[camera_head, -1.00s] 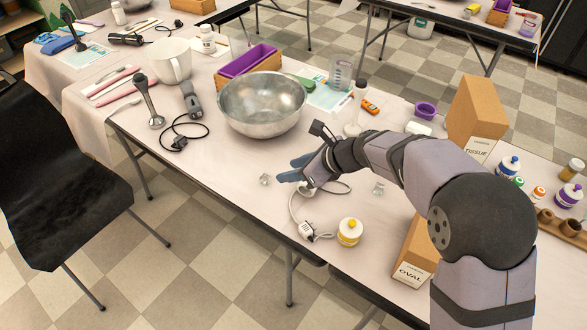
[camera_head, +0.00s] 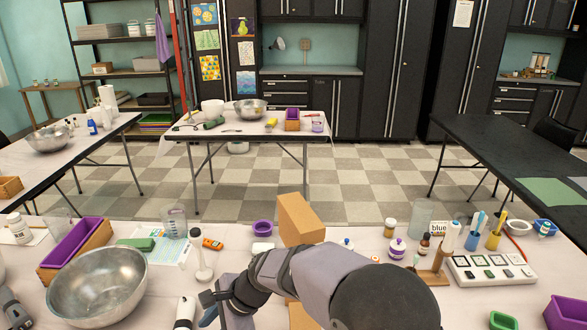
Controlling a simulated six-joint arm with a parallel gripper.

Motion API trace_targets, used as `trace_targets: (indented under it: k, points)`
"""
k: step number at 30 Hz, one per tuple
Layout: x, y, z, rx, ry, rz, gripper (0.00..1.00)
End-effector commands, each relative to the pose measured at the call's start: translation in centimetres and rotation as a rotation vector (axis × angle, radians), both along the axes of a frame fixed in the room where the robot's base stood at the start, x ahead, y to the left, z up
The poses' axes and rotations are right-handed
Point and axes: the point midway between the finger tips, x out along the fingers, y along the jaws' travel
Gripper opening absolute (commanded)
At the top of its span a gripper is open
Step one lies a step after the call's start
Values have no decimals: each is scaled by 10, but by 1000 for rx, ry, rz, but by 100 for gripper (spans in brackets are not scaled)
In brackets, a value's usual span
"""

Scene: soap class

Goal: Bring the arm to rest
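My arm reaches in from the bottom of the head view, bent to the left over the near table (camera_head: 150,232). My gripper (camera_head: 209,317) is at the bottom edge, right of the metal bowl (camera_head: 98,287). Only part of a blue-grey finger shows, and the rest is cut off by the frame edge or hidden by the arm. Whether it is open or shut cannot be made out.
A purple soap mold in a wooden box (camera_head: 75,248) and a measuring cup (camera_head: 175,222) stand at left. Free floor lies beyond the table.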

Motion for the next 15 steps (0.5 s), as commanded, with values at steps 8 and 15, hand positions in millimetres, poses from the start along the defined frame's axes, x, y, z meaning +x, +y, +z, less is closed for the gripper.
trace_targets:
  k: [8,15]
  points:
    - [-24,-149,87,-247,-219,374,37]
    - [-74,-259,142,-430,-301,742,37]
